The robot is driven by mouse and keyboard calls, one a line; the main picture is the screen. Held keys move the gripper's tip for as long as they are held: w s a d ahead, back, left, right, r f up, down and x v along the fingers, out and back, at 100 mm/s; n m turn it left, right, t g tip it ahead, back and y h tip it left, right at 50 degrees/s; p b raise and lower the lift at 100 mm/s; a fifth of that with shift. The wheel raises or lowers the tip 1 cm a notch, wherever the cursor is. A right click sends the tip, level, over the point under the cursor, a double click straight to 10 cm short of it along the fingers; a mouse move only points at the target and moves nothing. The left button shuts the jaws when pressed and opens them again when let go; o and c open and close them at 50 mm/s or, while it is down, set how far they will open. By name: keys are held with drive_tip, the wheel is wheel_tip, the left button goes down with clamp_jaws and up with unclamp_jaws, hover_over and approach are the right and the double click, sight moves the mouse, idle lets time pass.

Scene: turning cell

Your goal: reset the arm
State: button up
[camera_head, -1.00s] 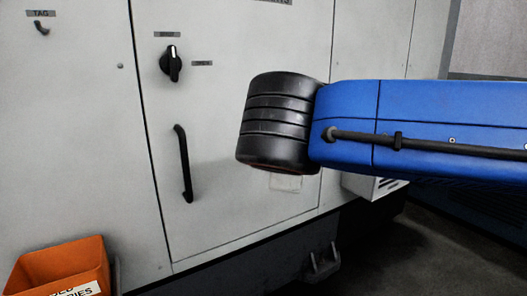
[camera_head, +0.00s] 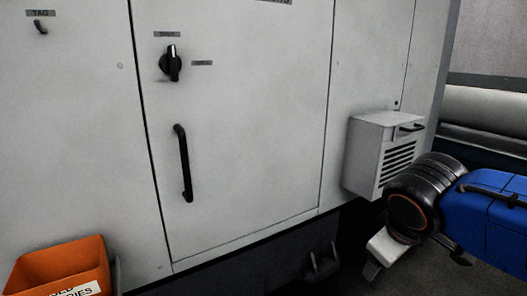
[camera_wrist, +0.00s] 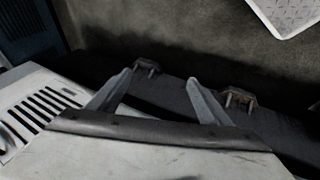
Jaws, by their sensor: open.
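My arm shows at the right of the head view, with its blue link (camera_head: 490,215) and a black ribbed joint (camera_head: 418,200). A pale wrist part hangs below that joint, low in front of the vented box; the fingers are not clear there. In the wrist view my gripper (camera_wrist: 160,82) is open, its two grey fingers spread wide with nothing between them. Dark floor and the shadowed base of the cabinet lie beyond the fingers.
A white cabinet (camera_head: 250,130) fills the head view, with a black rotary knob (camera_head: 172,63), a black door handle (camera_head: 183,163) and a small hook (camera_head: 41,28). A vented box (camera_head: 375,150) juts out near my arm. An orange bin (camera_head: 62,265) sits lower left.

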drive_tip(key=s+d+f+m+y, duration=0.2)
drive_tip(key=s+d+f+m, duration=0.1)
drive_tip(key=s+f+m, duration=0.3)
drive_tip(key=shift+f+g, duration=0.3)
drive_tip(key=shift+f, duration=0.65)
